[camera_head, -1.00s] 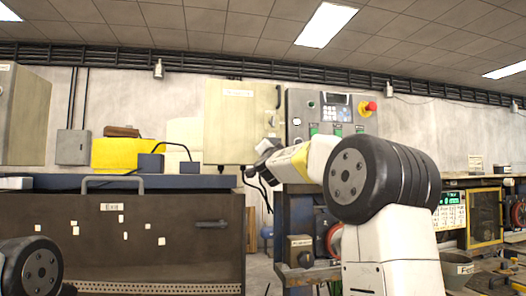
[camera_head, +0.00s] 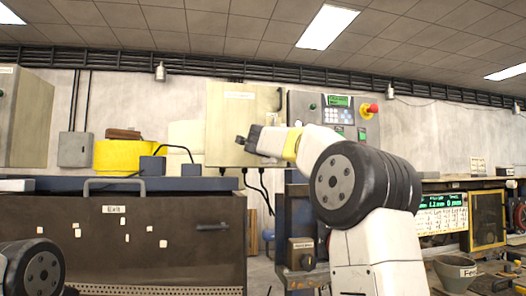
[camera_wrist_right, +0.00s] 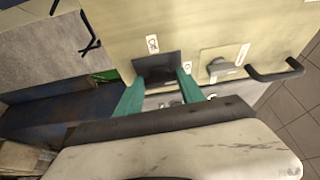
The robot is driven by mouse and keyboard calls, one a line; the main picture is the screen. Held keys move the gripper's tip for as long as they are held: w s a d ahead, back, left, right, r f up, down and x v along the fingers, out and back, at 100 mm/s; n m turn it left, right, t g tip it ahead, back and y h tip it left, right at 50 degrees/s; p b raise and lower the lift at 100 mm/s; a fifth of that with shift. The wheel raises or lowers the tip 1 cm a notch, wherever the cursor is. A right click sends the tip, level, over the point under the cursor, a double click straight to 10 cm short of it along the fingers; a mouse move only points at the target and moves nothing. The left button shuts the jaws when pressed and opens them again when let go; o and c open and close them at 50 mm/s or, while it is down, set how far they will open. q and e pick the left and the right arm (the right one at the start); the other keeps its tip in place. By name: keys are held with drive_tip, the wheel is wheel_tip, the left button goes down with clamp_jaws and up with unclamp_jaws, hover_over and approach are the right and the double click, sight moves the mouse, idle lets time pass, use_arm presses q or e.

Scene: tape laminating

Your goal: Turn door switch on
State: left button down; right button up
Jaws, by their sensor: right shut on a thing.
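The beige cabinet (camera_head: 226,108) hangs on the back wall in the head view. My right gripper (camera_head: 246,140) reaches to the lower part of its front. In the right wrist view, a dark square switch plate (camera_wrist_right: 155,67) with a small white label beside it is on the beige cabinet face (camera_wrist_right: 190,25). The teal fingers of my right gripper (camera_wrist_right: 160,90) are at this plate, one to each side, shut on the switch there. The switch's own lever is mostly hidden. My left gripper is not in view; only my left arm shows at the lower left.
A second grey knob (camera_wrist_right: 218,68) with labels and a black door handle (camera_wrist_right: 275,70) sit right of the switch. A grey control panel (camera_head: 312,117) with a red emergency button (camera_head: 368,110) stands right of the cabinet. A dark workbench (camera_head: 160,265) fills the lower left.

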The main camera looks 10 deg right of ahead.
drive_tip(key=shift+m+g, duration=0.3)
drive_tip(key=shift+m, duration=0.1)
drive_tip(key=o, duration=1.4)
drive_tip(key=shift+c, duration=0.2)
drive_tip(key=v, duration=0.7)
drive_tip(key=shift+s, duration=0.3)
drive_tip(key=shift+a, duration=0.15)
